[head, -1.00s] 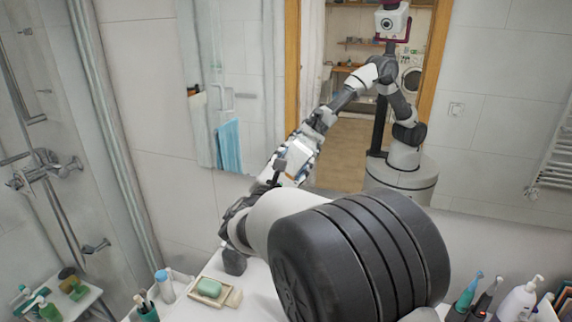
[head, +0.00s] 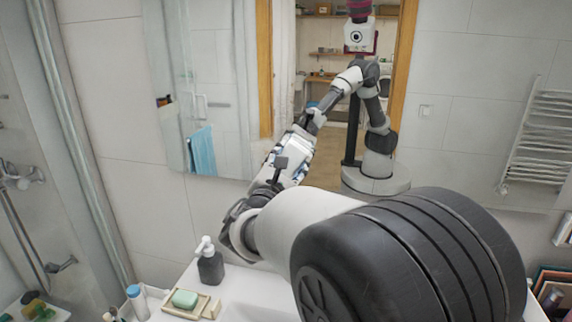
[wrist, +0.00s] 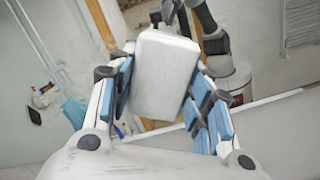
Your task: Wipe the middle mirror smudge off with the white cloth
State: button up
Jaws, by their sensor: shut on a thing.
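The white cloth (wrist: 165,72) shows as a pale block between the blue-padded fingers of my gripper (wrist: 163,100) in the wrist view. My gripper is shut on it. In the head view my gripper (head: 284,165) is up at the mirror (head: 460,85), where it and its reflection run together. I cannot tell whether the cloth touches the glass. I cannot make out any smudge; the middle of the mirror is partly hidden by my arm and its reflection.
A dark pump bottle (head: 210,266), a green soap on a dish (head: 185,299) and a blue-capped bottle (head: 137,301) stand at the lower left. Books (head: 552,283) are at the lower right. A towel rail (head: 538,140) and a blue towel (head: 201,152) show in the mirror.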

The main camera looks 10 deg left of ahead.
aim_at(258, 142)
jog(key=shift+w+a+r+p, duration=0.1)
jog(key=shift+w+a+p, duration=0.2)
jog(key=shift+a, duration=1.55)
jog(key=shift+w+a+f+p, duration=0.1)
jog(key=shift+w+a+p, duration=0.25)
jog(key=shift+a, duration=1.55)
jog(key=shift+w+a+r+p, duration=0.15)
jog(key=shift+a+p, duration=0.25)
jog(key=shift+a, duration=1.45)
jog(key=shift+r+p, duration=0.65)
jog(key=shift+r, duration=0.6)
jog(key=shift+s+d+f+b, duration=0.1)
jog(key=shift+d+b, duration=0.4)
jog(key=shift+d, duration=0.1)
jog(key=shift+s+d+f+b, duration=0.1)
jog(key=shift+d+b, duration=0.4)
jog(key=shift+d, duration=0.05)
jog(key=shift+s+d+r+b, duration=0.1)
jog(key=shift+s+d+b, duration=0.1)
jog(key=shift+d+b, duration=1.15)
jog(key=shift+s+d+f+b, duration=0.15)
jog(key=shift+d+b, duration=0.8)
jog(key=shift+d, duration=0.7)
jog(key=shift+s+d+r+b, duration=0.15)
jog(key=shift+s+d+b, duration=0.05)
jog(key=shift+d+b, duration=1.15)
jog(key=shift+d, duration=0.1)
